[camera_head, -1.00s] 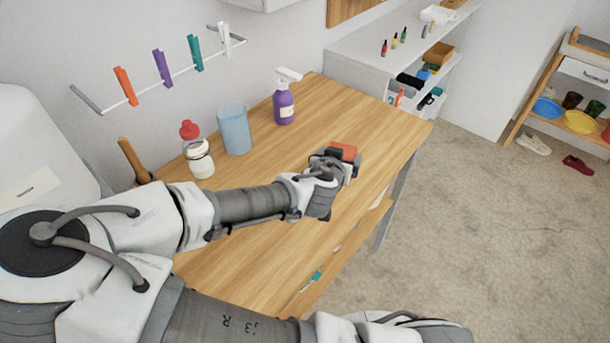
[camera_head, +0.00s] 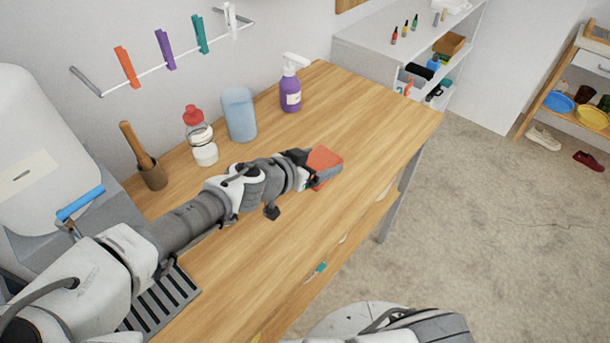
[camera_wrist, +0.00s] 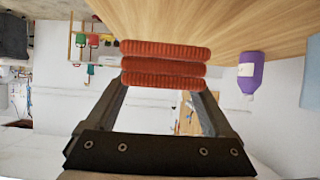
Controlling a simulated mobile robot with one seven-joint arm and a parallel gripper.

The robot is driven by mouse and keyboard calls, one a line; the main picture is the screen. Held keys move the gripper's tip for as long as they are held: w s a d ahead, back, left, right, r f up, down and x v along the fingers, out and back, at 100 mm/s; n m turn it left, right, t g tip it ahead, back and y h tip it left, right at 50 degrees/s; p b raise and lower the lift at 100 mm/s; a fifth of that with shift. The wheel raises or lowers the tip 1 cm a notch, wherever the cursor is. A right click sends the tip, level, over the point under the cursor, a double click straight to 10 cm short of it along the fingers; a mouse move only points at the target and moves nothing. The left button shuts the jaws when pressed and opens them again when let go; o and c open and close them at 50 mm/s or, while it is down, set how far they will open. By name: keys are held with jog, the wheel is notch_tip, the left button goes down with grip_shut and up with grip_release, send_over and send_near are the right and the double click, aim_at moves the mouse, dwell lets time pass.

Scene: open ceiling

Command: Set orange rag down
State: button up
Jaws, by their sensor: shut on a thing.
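The orange rag (camera_head: 324,161) is a folded, ribbed bundle held at the end of my arm, over the right part of the wooden table (camera_head: 375,120). My gripper (camera_head: 314,174) is shut on it. In the wrist view the rag (camera_wrist: 165,64) shows as several stacked folds between the tips of my gripper (camera_wrist: 164,88). The table top (camera_wrist: 215,22) lies past the rag in that view. I cannot tell whether the rag touches the table.
The table's middle and right end are clear. A white shelf (camera_head: 400,45) stands behind.

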jog(key=w+a+f, duration=0.1)
jog(key=w+a+f+b, duration=0.1)
jog(key=w, duration=0.1)
jog(key=w+a+f+b, duration=0.1)
jog(key=shift+w+f, duration=0.25)
jog(key=shift+w, duration=0.15)
jog(key=shift+f+b, duration=1.55)
jog(key=shift+f, duration=0.35)
jog(key=shift+f, duration=0.2)
jog(key=o, duration=1.1)
jog(key=shift+r, duration=0.1)
